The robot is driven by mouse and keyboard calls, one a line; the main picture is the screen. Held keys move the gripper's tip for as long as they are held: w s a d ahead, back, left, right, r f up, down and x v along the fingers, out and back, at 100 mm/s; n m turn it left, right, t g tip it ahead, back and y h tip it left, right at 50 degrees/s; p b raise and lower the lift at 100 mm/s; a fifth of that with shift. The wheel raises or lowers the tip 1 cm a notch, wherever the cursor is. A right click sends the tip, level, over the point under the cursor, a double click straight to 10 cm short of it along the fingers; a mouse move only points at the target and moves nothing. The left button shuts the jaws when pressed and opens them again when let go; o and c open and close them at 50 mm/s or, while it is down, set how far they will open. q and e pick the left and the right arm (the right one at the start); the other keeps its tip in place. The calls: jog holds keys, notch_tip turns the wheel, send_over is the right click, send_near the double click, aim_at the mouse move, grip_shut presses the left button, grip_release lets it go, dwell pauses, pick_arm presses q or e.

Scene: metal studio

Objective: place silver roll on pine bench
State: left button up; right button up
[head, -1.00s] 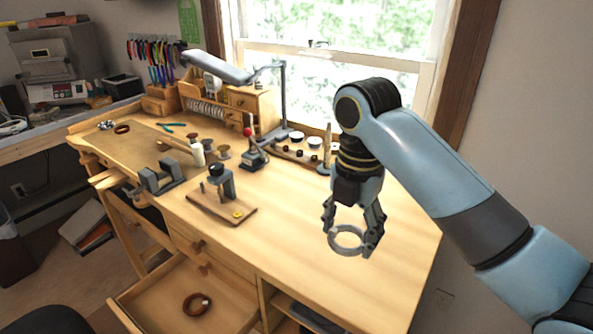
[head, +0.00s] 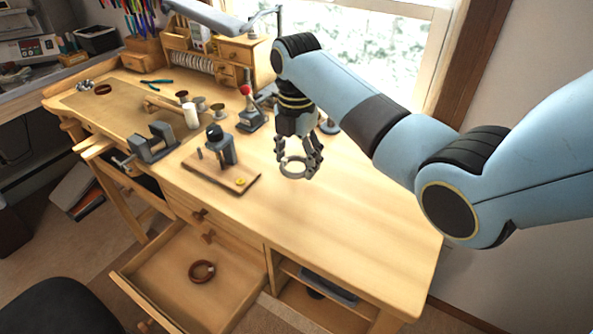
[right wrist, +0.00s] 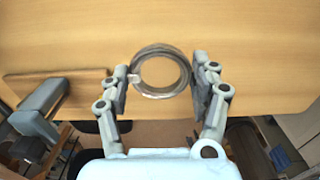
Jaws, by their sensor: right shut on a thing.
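The silver roll (head: 292,167) is a grey ring held between the fingertips of my right gripper (head: 299,165). In the right wrist view the silver roll (right wrist: 160,72) sits between the two fingers (right wrist: 163,88), its open centre showing wood behind it. The pine bench (head: 340,215) is a pale wooden workbench, and the roll is over its top surface. I cannot tell whether the roll touches the bench. My left gripper is not in view.
A small press on a wooden board (head: 222,160) stands left of my right gripper. A vise (head: 152,142) is further left. An open drawer (head: 160,275) holds a brown ring (head: 202,271). The bench's right front is clear.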

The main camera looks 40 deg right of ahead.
aim_at(296, 182)
notch_tip(296, 182, down, 3)
jog(key=shift+f, duration=0.2)
jog(key=shift+f+p, duration=0.25)
jog(key=shift+p, duration=0.05)
jog(key=shift+f, duration=0.15)
jog(key=o, duration=1.2)
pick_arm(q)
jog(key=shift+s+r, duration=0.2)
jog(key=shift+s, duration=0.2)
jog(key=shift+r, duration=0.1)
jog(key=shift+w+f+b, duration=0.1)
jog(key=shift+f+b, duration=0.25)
pick_arm(e)
notch_tip(296, 182, up, 12)
jog(key=shift+r, duration=0.15)
